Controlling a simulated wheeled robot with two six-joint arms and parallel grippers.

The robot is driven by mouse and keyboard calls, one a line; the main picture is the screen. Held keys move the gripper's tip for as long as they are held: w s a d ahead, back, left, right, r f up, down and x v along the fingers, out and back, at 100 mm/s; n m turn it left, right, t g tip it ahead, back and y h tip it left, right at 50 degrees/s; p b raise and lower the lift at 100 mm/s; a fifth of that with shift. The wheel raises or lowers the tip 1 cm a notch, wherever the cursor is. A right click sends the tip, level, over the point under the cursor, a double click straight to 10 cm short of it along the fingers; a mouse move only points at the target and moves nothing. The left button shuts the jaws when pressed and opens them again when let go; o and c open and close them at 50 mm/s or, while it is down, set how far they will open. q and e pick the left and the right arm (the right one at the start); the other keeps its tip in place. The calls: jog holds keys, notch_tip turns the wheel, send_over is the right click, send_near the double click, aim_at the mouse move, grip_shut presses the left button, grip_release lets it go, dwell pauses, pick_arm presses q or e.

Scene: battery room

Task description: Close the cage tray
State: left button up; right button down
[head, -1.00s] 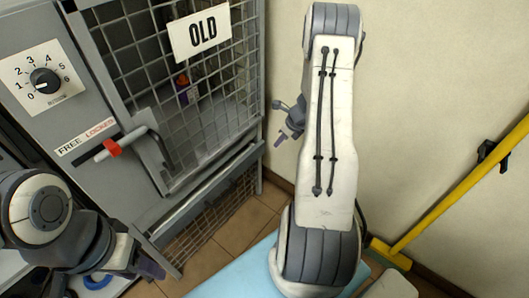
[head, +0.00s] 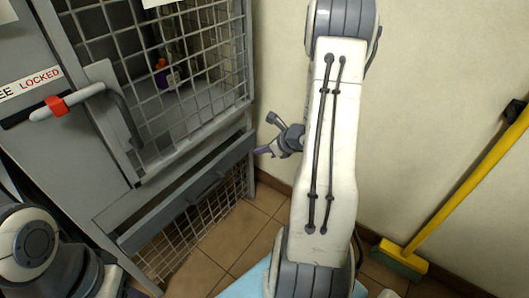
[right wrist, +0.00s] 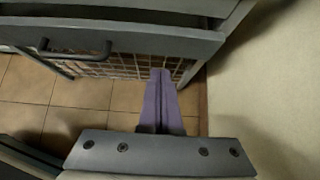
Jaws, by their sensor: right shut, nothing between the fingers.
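The cage tray (head: 222,170) is a long grey drawer under the mesh cage door. It stands out from the cabinet a little, with a dark gap behind its front. Its front and dark bar handle (right wrist: 75,48) also show in the right wrist view. My right gripper (head: 263,151) has purple fingers, shut and empty, close to the right end of the tray front. In the right wrist view the fingertips (right wrist: 160,74) lie just below the tray front, near its right end; I cannot tell whether they touch. Only part of my left arm shows at lower left; its fingers are out of frame.
The cage door (head: 185,75) above has a red-tabbed lever latch (head: 70,102) beside a LOCKED label. A beige wall is close on the right, with a yellow broom (head: 465,180) leaning there. Tiled floor (head: 235,235) is clear below the tray.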

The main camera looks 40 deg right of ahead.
aim_at(232, 145)
jog(key=w+f, duration=0.1)
jog(key=w, duration=0.1)
jog(key=w+a+f+b, duration=0.1)
jog(key=w, duration=0.1)
jog(key=w+f, duration=0.1)
jog(key=w, duration=0.1)
jog(key=shift+w+a+f+b, duration=0.1)
jog(key=shift+w+a+b, duration=0.05)
jog(key=shift+a+b, duration=0.2)
jog(key=shift+w, duration=0.45)
jog(key=w, duration=0.2)
jog(key=w+a, duration=0.1)
jog(key=w, duration=0.1)
jog(key=shift+w+a, duration=0.1)
jog(key=shift+w, duration=0.35)
jog(key=shift+a+r, duration=0.1)
jog(key=shift+r, duration=0.1)
